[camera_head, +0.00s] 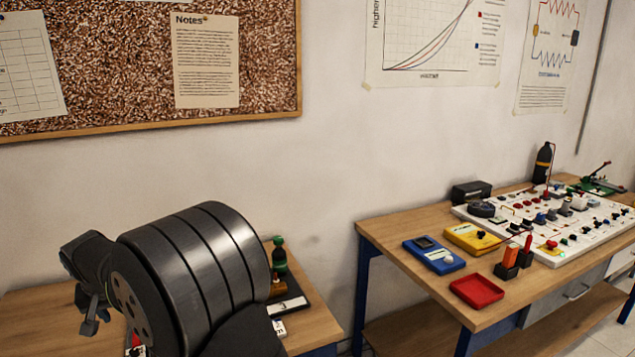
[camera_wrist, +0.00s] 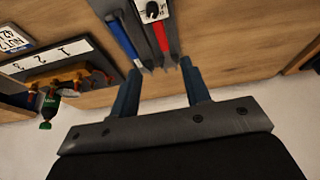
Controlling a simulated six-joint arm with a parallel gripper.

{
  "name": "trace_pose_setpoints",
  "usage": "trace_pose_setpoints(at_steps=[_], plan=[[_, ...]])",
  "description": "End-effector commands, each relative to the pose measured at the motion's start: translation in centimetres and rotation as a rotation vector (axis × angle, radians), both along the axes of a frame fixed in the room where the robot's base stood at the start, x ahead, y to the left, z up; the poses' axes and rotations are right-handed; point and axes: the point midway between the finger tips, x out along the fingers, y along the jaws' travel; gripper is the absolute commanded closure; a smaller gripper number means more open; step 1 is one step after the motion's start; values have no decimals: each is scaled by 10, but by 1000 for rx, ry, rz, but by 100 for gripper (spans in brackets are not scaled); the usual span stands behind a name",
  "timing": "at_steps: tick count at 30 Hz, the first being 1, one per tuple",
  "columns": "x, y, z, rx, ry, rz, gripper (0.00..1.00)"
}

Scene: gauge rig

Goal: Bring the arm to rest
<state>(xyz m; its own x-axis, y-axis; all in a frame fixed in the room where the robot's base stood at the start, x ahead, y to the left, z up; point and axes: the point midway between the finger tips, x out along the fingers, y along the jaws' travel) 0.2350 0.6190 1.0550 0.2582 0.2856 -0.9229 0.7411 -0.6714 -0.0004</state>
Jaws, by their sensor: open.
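My gripper (camera_wrist: 160,68) shows in the wrist view with its two dark blue-grey fingers apart and nothing between them. Beyond the fingertips, a blue probe (camera_wrist: 124,38) and a red probe (camera_wrist: 161,38) lie on a grey panel with a black dial (camera_wrist: 152,10). I cannot tell the exact gap between the fingertips and the probes. In the head view my arm's dark, ribbed wrist fills the lower left above the left table (camera_head: 30,312). Part of my gripper shows at its left end, and its fingertips are hard to make out there.
A green bottle-like thing (camera_head: 279,257) and a dark-edged white plate (camera_head: 288,305) are on the left table. The right table (camera_head: 405,258) holds a red tray (camera_head: 477,290), blue meter (camera_head: 433,255), yellow meter (camera_head: 472,237) and white circuit board (camera_head: 560,250). A gap separates the tables.

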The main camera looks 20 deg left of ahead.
Motion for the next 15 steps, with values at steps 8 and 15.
trace_pose_setpoints(at_steps=[8, 15], plan=[[-2, -3, 6, -6, 1, 0, 57], [10, 11, -38, -4, 0, 0, 57]])
